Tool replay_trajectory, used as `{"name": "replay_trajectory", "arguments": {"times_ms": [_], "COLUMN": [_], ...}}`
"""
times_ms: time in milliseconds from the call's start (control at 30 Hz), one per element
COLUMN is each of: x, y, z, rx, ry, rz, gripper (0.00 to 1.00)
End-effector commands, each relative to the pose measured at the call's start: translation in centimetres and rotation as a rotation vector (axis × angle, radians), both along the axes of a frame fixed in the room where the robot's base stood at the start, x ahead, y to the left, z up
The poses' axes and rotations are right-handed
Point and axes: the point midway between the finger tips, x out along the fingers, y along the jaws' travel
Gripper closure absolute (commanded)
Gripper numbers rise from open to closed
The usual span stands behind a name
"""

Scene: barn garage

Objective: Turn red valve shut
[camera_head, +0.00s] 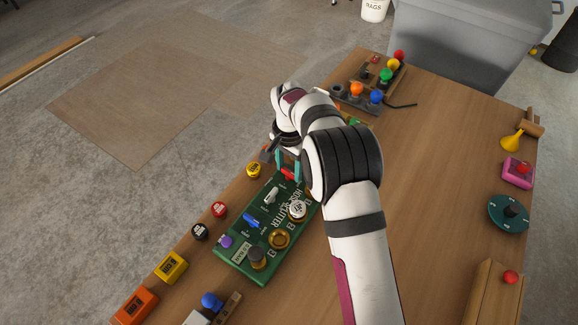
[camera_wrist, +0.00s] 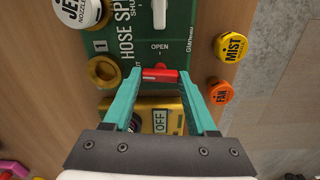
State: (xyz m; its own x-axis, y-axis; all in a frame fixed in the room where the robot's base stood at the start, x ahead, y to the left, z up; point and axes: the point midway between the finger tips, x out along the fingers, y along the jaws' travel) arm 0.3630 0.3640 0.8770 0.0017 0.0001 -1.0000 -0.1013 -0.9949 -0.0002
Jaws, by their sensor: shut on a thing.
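The red valve (camera_wrist: 159,75) is a small red lever on the green hose splitter board (camera_wrist: 178,30). In the wrist view it lies crosswise, left to right, just below the printed word OPEN. My gripper (camera_wrist: 158,82) has its two teal fingers at either end of the red lever, closed on it. In the head view the red valve (camera_head: 288,174) shows at the far end of the green board (camera_head: 232,254), between the teal fingers of my gripper (camera_head: 287,170). My wrist hides part of that end.
On the board are a white lever (camera_head: 271,195), a blue lever (camera_head: 251,220) and round caps. A yellow box marked OFF (camera_wrist: 160,121) lies beneath my fingers in the wrist view. Yellow MIST (camera_wrist: 232,46) and orange FAN (camera_wrist: 221,92) caps stand beside the board. Coloured knobs stand at the table's far end.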

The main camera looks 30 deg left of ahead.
Motion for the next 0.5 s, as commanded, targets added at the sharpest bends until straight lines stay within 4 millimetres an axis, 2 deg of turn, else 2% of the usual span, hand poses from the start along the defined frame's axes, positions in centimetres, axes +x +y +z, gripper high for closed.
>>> {"name": "replay_trajectory", "arguments": {"times_ms": [33, 167, 367, 500], "x": [0.00, 0.00, 0.00, 0.00], "y": [-0.03, -0.03, -0.02, -0.02], "z": [0.02, 0.03, 0.01, 0.01], "rx": [-0.001, -0.001, -0.001, -0.001], "ry": [0.000, 0.000, 0.002, 0.002], "rz": [-0.001, -0.001, 0.109, 0.119], "gripper": [0.74, 0.97, 0.99, 0.98]}}
